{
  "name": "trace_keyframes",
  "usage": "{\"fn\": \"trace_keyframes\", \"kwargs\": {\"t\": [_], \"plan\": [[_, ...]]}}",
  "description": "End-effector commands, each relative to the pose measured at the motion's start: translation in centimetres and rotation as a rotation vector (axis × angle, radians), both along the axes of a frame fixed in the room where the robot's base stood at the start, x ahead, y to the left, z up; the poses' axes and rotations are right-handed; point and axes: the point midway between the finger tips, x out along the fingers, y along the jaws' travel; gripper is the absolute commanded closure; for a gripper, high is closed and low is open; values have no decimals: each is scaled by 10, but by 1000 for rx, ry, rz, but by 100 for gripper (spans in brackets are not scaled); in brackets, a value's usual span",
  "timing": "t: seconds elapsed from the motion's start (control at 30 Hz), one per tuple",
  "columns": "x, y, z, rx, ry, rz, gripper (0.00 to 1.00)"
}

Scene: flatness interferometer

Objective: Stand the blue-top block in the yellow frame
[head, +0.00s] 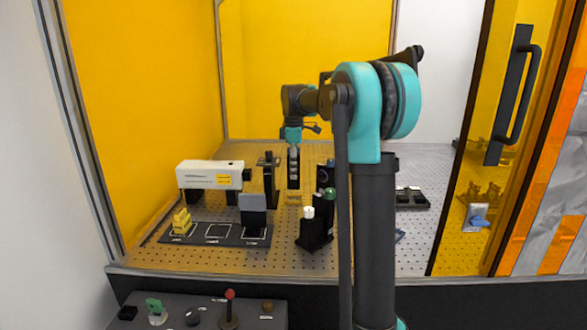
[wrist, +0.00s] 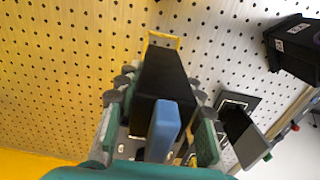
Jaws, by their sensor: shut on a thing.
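The blue-top block is a tall black block (wrist: 165,75) with a blue top (wrist: 163,128). My gripper (wrist: 160,110) has its fingers on both sides of it, near its top end. In the head view my gripper (head: 293,150) points down over the board, and the dark block (head: 293,180) hangs upright below it. The yellow frame (head: 293,198) lies on the pegboard directly below the block. In the wrist view the yellow frame (wrist: 165,39) shows past the block's far end, partly hidden by it. I cannot tell whether the block touches the frame.
A black stand (head: 270,180) is close left of the block, and dark posts with green and white tops (head: 308,213) are close right. A white instrument (head: 210,174) and a dark mat (head: 205,240) with a yellow piece (head: 181,223) lie left. Bare pegboard (head: 270,260) lies in front.

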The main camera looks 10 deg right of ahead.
Motion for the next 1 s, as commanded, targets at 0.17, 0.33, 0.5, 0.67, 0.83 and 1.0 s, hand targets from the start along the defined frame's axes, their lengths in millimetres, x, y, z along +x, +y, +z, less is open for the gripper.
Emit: {"fn": "trace_keyframes", "kwargs": {"t": [0.17,0.33,0.5,0.67,0.83,1.0], "plan": [[0,0,-12,0,0,0,100],[0,0,-24,0,0,0,100],[0,0,-36,0,0,0,100],[0,0,-43,0,0,0,100],[0,0,-47,0,0,0,100],[0,0,-48,0,0,0,100]]}}
